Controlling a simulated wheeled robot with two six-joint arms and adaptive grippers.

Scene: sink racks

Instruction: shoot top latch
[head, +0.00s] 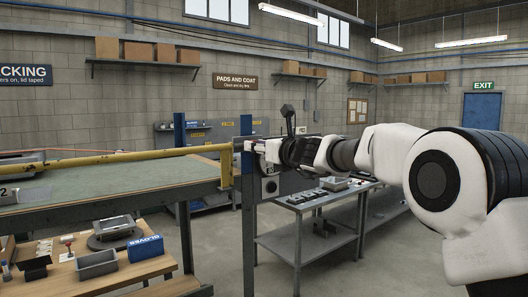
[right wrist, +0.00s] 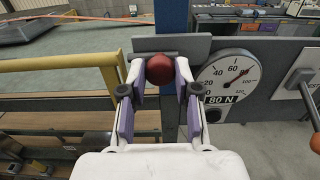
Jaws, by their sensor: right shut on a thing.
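My right gripper (right wrist: 160,82) is shut on a dark red round knob (right wrist: 160,68) in the right wrist view, with a purple-lined finger at each side. The knob stands in front of a grey metal plate (right wrist: 190,45) on a blue post (right wrist: 171,14). I take it for the top latch's knob; the bolt itself is hidden. In the head view my right gripper (head: 262,148) reaches in from the right to the blue post (head: 247,220), and hides the knob. My left gripper is not in view.
A dial gauge (right wrist: 229,77) marked 80 N sits right of the knob, with a lever (right wrist: 309,98) beyond. A yellow bar (head: 120,158) runs left above a green-topped table (head: 120,182). A wooden bench (head: 65,280) holds trays and a blue box (head: 145,248). A grey cart (head: 310,198) stands behind.

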